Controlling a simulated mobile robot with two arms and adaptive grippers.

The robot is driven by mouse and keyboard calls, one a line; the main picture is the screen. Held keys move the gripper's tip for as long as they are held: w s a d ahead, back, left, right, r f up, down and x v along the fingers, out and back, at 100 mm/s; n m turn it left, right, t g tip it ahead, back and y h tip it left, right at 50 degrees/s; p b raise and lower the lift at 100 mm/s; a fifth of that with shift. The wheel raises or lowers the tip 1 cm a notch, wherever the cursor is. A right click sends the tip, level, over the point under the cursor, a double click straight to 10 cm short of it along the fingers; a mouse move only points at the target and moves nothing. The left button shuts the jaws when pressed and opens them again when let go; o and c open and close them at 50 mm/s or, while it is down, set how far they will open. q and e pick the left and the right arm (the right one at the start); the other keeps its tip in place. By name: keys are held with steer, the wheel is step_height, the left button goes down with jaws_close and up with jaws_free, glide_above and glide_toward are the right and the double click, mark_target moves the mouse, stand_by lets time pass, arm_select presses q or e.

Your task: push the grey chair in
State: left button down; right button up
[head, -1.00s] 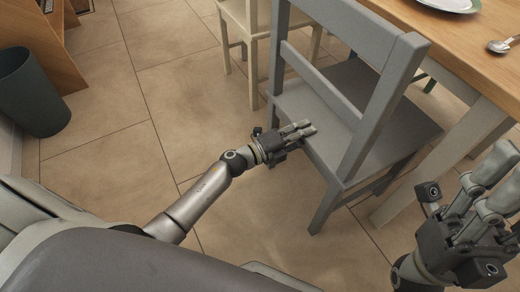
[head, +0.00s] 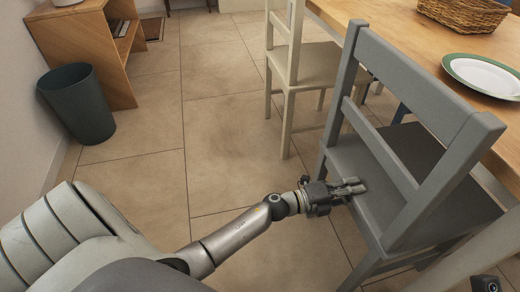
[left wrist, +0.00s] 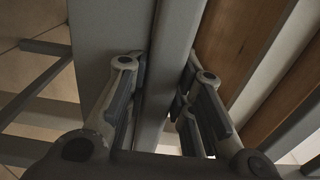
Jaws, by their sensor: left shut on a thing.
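The grey chair (head: 415,90) stands at the right in the head view, its slatted back towards me and its seat on the side of the wooden table (head: 430,48). My left gripper (head: 355,189) is at the near left edge of the seat, below the back. In the left wrist view, my left gripper's fingers (left wrist: 165,78) are closed on either side of a grey part of the chair (left wrist: 165,40). Only a small dark piece of my right gripper (head: 487,284) shows at the bottom right; its fingers are out of frame.
A cream chair (head: 310,65) stands just beyond the grey one. A plate (head: 485,74) and a wicker basket (head: 460,12) are on the table. A dark bin (head: 78,105) and a wooden shelf unit (head: 85,50) are at the left. The tiled floor between is clear.

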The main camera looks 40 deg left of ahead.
arm_select(q)
steer(key=shift+s+f, duration=0.2)
steer(key=shift+f, duration=0.05)
steer(key=c, duration=1.3)
jaws_free()
steer(key=shift+s, duration=0.1)
steer(key=shift+c, duration=0.2)
steer(key=shift+o, duration=0.7)
steer(key=shift+a+r, duration=0.15)
steer(key=shift+r, duration=0.05)
steer(key=p+v, duration=0.1)
steer(key=v, duration=1)
steer(key=shift+s+a+p, duration=0.25)
steer(key=shift+a+p, duration=0.05)
steer(key=shift+a, duration=0.05)
steer(key=shift+r, duration=0.1)
